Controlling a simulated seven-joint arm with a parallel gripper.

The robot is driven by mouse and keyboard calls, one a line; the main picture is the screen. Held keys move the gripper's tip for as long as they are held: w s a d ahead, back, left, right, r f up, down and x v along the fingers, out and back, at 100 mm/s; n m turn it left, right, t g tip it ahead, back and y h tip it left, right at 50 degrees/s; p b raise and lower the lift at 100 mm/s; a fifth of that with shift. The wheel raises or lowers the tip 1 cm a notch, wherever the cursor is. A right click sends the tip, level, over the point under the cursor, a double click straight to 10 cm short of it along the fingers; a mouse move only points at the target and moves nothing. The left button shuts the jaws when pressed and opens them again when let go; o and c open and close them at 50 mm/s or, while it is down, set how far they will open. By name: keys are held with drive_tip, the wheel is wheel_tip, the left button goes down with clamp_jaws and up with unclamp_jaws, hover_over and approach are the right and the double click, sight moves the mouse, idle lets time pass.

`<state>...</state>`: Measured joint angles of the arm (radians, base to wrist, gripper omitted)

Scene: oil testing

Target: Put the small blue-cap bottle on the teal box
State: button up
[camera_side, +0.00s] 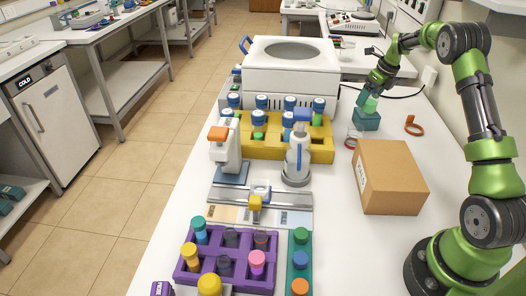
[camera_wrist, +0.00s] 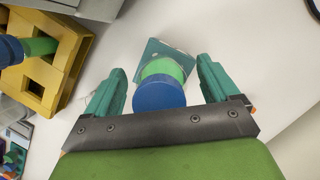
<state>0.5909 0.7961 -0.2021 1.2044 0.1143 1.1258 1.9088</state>
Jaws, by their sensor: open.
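The small blue-cap bottle (camera_wrist: 159,94) has a green body and shows between my fingers in the wrist view. It appears to stand on the teal box (camera_wrist: 180,55). In the side view the bottle's green body (camera_side: 370,104) rests on top of the teal box (camera_side: 366,122), and its cap is hidden by my gripper. My gripper (camera_side: 372,88) is over the bottle, pointing down. In the wrist view my gripper (camera_wrist: 160,92) is open, with one teal finger on each side of the bottle and visible gaps to both.
A yellow rack (camera_side: 262,148) with several blue-cap bottles stands to the left. A cardboard box (camera_side: 390,177) is in front of the teal box. A white machine (camera_side: 262,76) stands behind the rack.

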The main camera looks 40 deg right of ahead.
drive_tip(key=v, duration=1.2)
drive_tip(key=s+a+r+n+t, duration=0.1)
drive_tip(key=a+r+n, duration=0.25)
drive_tip(key=a, duration=0.25)
drive_tip(key=a+r+n, duration=0.3)
drive_tip(key=a+n, duration=0.1)
drive_tip(key=a, duration=0.2)
drive_tip(key=s+a+r+n+t+y, duration=0.1)
drive_tip(key=s+a+n, duration=0.4)
drive_tip(key=a+n, duration=0.3)
drive_tip(key=s+a+r+n+t+y, duration=0.1)
drive_tip(key=s+a+n, duration=0.5)
drive_tip(key=a, duration=0.5)
drive_tip(key=s+a+f+n, duration=0.5)
drive_tip(key=s+a+n, duration=0.2)
drive_tip(key=n, duration=0.3)
drive_tip(key=shift+s+t, duration=0.25)
drive_tip(key=shift+t, duration=0.15)
